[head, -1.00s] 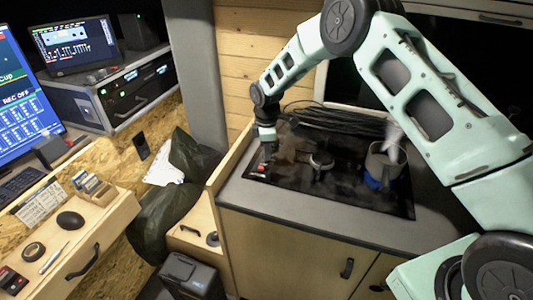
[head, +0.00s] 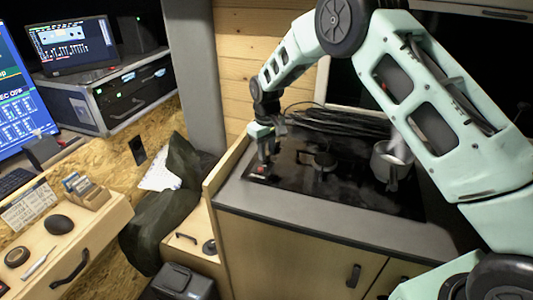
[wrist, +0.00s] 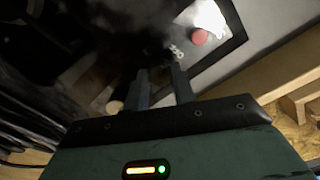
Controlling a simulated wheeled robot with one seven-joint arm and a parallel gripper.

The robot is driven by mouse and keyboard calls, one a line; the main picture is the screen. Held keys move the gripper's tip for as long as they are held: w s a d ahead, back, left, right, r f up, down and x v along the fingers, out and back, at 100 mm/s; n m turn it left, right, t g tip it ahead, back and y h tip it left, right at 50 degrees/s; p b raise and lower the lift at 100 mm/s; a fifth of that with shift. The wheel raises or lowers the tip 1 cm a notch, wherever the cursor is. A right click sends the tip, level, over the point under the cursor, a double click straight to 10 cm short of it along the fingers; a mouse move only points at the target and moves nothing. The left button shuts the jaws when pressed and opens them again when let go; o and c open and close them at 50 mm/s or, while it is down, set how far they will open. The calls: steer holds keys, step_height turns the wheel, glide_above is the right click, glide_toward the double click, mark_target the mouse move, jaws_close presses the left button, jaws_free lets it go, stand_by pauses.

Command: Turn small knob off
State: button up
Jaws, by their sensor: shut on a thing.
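The black cooktop (head: 345,192) is set in the grey counter. My gripper (head: 264,158) points down at its left front corner, beside a red round piece (head: 261,170). In the wrist view my gripper's two fingers (wrist: 160,78) are close together over the dark panel, near white markings. They are shut on what I take to be the small knob, which is dark and mostly hidden between the fingertips. The red piece (wrist: 200,36) shows beyond the fingers, apart from them.
Black cables (head: 325,118) lie along the back. A wooden edge board (head: 226,165) borders the cooktop's left.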

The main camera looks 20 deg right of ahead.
mark_target(267, 153)
steer(key=shift+m+b, duration=0.4)
steer(key=shift+m, duration=1.7)
steer(key=o, duration=1)
steer(key=shift+r, duration=0.1)
step_height(267, 153, up, 17)
steer(key=b, duration=0.3)
steer(key=shift+r, duration=0.15)
